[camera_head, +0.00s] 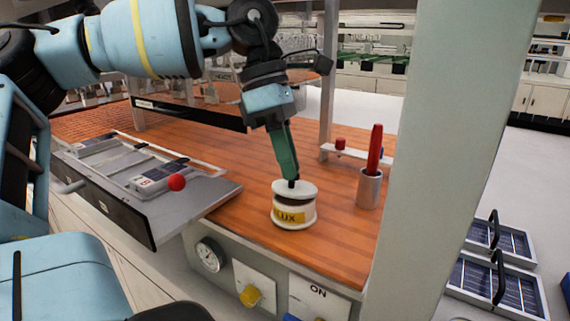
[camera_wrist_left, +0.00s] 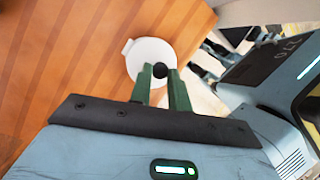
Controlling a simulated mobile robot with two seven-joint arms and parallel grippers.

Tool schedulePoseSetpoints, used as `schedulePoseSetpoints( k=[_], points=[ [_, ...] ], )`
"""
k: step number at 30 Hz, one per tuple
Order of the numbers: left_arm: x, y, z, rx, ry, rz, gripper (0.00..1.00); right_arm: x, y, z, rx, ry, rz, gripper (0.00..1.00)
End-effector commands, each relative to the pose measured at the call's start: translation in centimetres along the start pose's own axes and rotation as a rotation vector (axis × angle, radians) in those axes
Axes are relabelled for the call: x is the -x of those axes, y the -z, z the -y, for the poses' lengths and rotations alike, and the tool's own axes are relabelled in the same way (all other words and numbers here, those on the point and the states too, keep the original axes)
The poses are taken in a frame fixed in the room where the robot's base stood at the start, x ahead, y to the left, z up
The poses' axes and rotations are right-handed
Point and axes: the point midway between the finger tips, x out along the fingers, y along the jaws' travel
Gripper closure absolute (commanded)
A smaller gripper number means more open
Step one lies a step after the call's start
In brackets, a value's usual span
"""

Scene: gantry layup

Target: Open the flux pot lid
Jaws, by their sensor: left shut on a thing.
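The flux pot (camera_head: 293,214) is a small cream pot with a yellow FLUX label, upright on the wooden bench top. Its white lid (camera_head: 296,190) sits over the pot's mouth, with a dark band showing between lid and body. My left gripper (camera_head: 292,181) points down from above, its green fingers shut on the lid's black knob. The left wrist view shows the round white lid (camera_wrist_left: 150,59) and the black knob (camera_wrist_left: 160,70) between the tips of my left gripper (camera_wrist_left: 161,76). My right gripper is not in view.
A grey cup (camera_head: 369,189) with a red-handled tool stands right of the pot. Behind it is a small white rack (camera_head: 350,153). A grey post (camera_head: 452,130) rises at right.

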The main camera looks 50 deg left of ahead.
Motion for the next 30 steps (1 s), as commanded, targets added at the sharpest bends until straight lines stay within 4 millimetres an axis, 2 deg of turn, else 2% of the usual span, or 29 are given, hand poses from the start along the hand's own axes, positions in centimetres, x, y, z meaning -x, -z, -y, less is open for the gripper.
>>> schedulePoseSetpoints(
  k=[15, 30],
  points=[
    [1.0, -1.4, -2.0, 0.122, 0.290, -0.131, 1.00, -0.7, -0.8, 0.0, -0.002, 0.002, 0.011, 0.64],
    [1.2, -1.6, -2.4, 0.146, 0.354, -0.159, 1.00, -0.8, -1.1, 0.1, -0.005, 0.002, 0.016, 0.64]
  ],
)
